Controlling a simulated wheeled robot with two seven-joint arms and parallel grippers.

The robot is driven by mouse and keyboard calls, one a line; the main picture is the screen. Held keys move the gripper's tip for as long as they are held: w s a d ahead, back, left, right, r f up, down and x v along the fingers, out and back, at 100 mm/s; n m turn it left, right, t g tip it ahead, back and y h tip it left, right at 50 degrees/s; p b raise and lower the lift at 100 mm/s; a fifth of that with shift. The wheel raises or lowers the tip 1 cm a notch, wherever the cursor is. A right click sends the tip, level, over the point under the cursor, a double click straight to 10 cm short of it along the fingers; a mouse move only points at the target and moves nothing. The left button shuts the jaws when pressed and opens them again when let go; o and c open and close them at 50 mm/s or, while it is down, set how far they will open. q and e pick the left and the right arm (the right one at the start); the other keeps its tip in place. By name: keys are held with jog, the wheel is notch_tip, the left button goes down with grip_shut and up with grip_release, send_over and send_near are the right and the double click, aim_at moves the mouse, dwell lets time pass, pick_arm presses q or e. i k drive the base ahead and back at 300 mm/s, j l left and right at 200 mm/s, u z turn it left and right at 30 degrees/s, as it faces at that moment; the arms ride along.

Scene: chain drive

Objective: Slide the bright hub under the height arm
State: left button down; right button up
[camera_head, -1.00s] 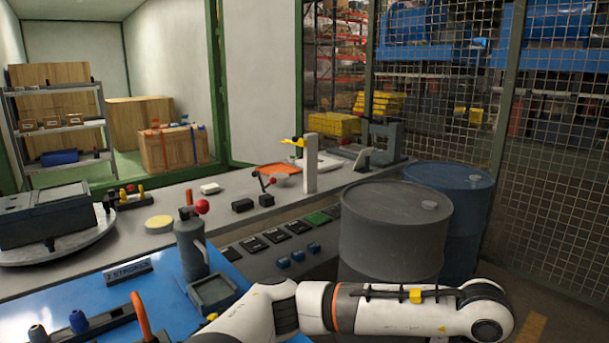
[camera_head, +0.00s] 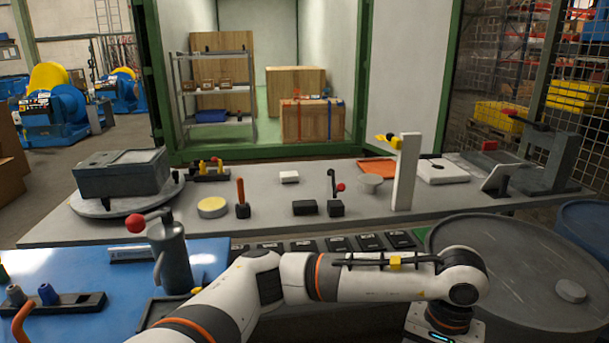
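A white upright post (camera_head: 406,172) stands on the grey bench with a yellow arm (camera_head: 386,140) reaching left from its top; this looks like the height arm. One white arm of mine crosses the foreground and bends down at the right, over the grey drum. No gripper fingers show in this view.
A grey turntable (camera_head: 95,207) with a grey box stands at the bench's left. An orange tray (camera_head: 378,167) is behind. A grey drum (camera_head: 520,265) stands front right.

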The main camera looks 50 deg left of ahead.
aim_at(370, 181)
jog(key=i+j+u, duration=0.15)
jog(key=i+u, duration=0.75)
jog(key=u, duration=0.15)
jog(key=i+j+z, duration=0.25)
jog(key=i, duration=0.3)
jog(key=i+j+z, duration=0.2)
jog(key=i+j, duration=0.3)
jog(key=i+j+z, duration=0.35)
jog(key=j, duration=0.25)
jog(key=i+j+z, duration=0.15)
jog(key=j, duration=0.2)
